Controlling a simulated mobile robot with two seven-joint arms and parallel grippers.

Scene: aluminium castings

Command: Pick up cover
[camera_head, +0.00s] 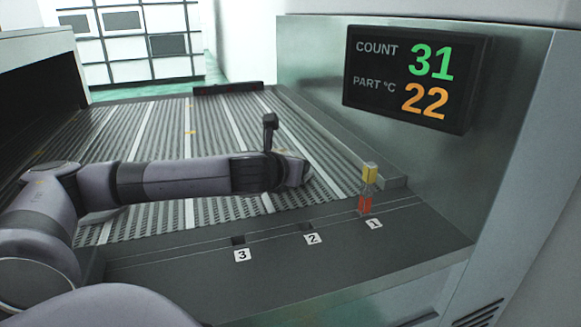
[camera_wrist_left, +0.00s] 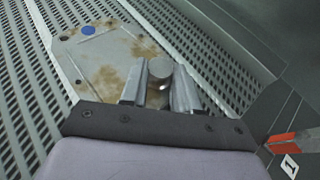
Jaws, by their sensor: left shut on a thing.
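The cover (camera_wrist_left: 115,50) is a flat, pale grey plate with brown stains, a blue dot near its far left corner and a round metal knob (camera_wrist_left: 160,69). It shows in the left wrist view over the slatted conveyor; I cannot tell whether it touches the slats. My left gripper (camera_wrist_left: 159,88) is shut on the cover at the knob, one finger on each side. In the head view my left arm reaches across the conveyor, and its wrist hides the gripper and the cover. My right gripper is not in view.
The slatted conveyor (camera_head: 150,125) has a dark front ledge (camera_head: 330,262) with slots labelled 1, 2 and 3. A red and yellow piece (camera_head: 367,190) stands upright at slot 1; slots 2 and 3 look empty. A display (camera_head: 415,80) reads count 31 and part 22 °C.

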